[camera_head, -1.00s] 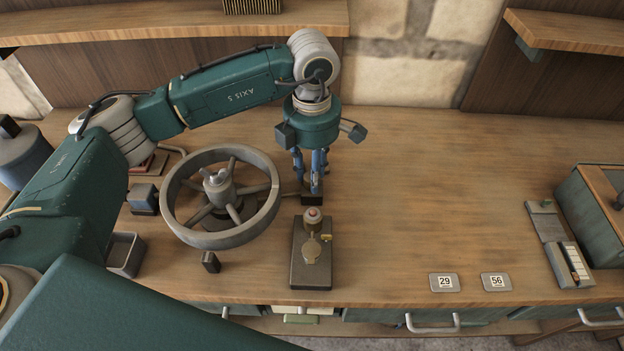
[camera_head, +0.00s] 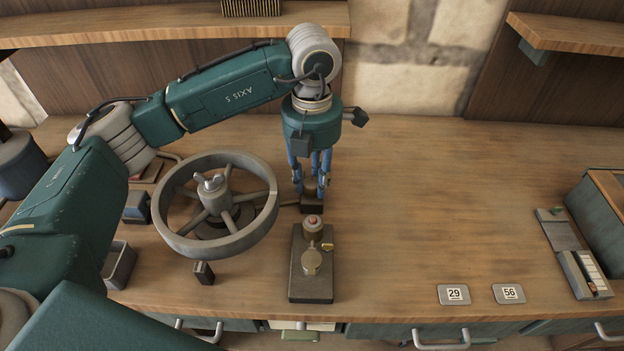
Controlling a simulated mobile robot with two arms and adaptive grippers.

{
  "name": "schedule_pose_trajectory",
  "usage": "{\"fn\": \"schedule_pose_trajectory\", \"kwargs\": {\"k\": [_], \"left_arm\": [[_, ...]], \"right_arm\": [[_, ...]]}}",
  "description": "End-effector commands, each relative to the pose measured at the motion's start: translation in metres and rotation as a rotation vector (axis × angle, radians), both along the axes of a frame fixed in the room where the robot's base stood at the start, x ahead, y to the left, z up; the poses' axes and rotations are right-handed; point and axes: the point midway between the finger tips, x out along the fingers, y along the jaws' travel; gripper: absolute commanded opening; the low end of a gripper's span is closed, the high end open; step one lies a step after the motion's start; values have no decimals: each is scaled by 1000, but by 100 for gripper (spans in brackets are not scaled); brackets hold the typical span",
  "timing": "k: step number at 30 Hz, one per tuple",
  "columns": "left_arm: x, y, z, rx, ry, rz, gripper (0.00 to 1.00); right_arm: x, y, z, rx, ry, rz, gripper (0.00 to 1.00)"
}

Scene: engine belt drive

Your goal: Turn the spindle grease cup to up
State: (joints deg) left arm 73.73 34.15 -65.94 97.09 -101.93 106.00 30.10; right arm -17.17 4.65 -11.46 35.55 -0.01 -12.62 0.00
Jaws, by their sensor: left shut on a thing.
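My left gripper (camera_head: 311,186) points straight down behind the small machine block, right of the handwheel. Its blue fingers are shut on a small brownish part (camera_head: 312,188) on top of a dark block (camera_head: 312,204). This part looks like the spindle grease cup. The fingers hide most of it, so I cannot tell which way it points. A short dark rod runs from the block toward the wheel. My right gripper is not in view.
The grey spoked handwheel (camera_head: 218,241) with a wing-shaped top stands close left. A dark base (camera_head: 311,292) with a red-topped post (camera_head: 313,224) stands in front. Number plates (camera_head: 453,294) lie at front right. The bench's middle right is clear.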

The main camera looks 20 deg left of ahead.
Motion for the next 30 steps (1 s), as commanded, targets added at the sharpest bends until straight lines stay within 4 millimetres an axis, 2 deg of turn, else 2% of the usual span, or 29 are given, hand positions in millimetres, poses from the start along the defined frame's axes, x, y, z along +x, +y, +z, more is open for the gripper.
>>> {"fn": "schedule_pose_trajectory", "kwargs": {"k": [11,12,14,24,26,30], "left_arm": [[2,0,3,-2,-7,8,2],[2,0,3,-2,-8,8,34],[2,0,3,-2,-7,7,46],[1,0,4,-1,-4,5,47],[1,0,8,-1,-4,5,47],[2,-1,31,-3,-8,5,47]], "right_arm": [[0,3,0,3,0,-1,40],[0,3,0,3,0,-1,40],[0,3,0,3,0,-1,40],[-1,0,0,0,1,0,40],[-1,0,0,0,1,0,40],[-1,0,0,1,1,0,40]]}}
